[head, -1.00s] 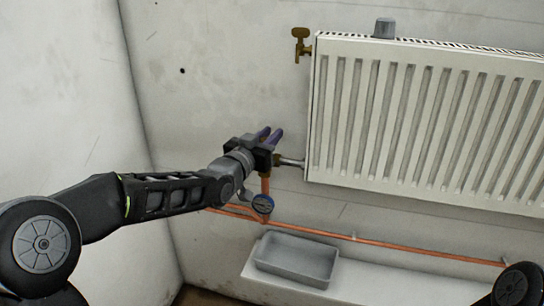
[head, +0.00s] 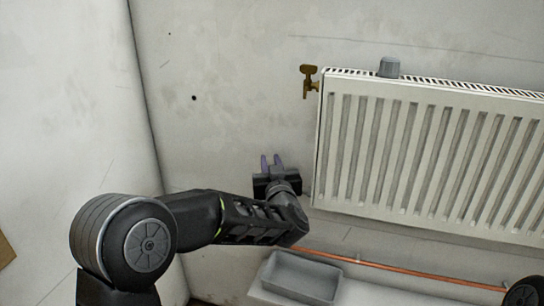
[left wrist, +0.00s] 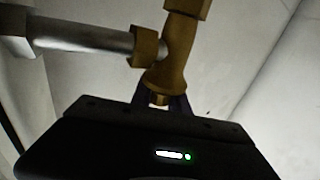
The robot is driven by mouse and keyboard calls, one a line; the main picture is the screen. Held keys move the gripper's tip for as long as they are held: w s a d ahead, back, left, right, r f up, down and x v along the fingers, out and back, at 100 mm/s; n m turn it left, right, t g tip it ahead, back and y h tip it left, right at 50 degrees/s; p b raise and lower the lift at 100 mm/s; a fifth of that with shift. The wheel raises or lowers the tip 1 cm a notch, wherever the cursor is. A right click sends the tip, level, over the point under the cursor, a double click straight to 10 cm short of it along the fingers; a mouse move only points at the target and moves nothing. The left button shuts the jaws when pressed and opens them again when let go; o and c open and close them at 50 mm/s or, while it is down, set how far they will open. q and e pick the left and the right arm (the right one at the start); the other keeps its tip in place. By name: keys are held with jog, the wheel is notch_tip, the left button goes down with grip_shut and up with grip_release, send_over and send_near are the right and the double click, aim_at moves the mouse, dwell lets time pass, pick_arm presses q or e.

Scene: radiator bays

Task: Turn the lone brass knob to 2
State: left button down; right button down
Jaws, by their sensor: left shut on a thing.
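A brass valve (left wrist: 166,60) fills the upper middle of the left wrist view, joined to a pale pipe (left wrist: 80,37) on its left. My left gripper (left wrist: 160,105) is shut at the narrow lower end of this valve, on a brass piece taken to be the knob. The dark gripper body hides most of that piece, and no numbers or pointer are readable. In the head view my left gripper (head: 272,163) is below and left of the radiator's left edge, fingers pointing up; the held part is hidden there.
A white radiator (head: 319,160) hangs on the right, with a brass fitting (head: 309,72) at its upper left corner and a grey cap (head: 389,67) on top. Below are a copper pipe (head: 400,270) and a grey tray (head: 300,278) on a ledge.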

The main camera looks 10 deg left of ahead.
pick_arm(q)
jog(key=shift+r, duration=0.25)
jog(key=c, duration=1.6)
grip_release()
jog(key=shift+c, duration=0.2)
jog(key=o, duration=0.4)
jog(key=shift+f, duration=0.15)
jog(key=shift+c, duration=0.2)
jog(key=v, duration=0.7)
jog(key=shift+s+d, duration=0.2)
jog(key=shift+s, duration=0.15)
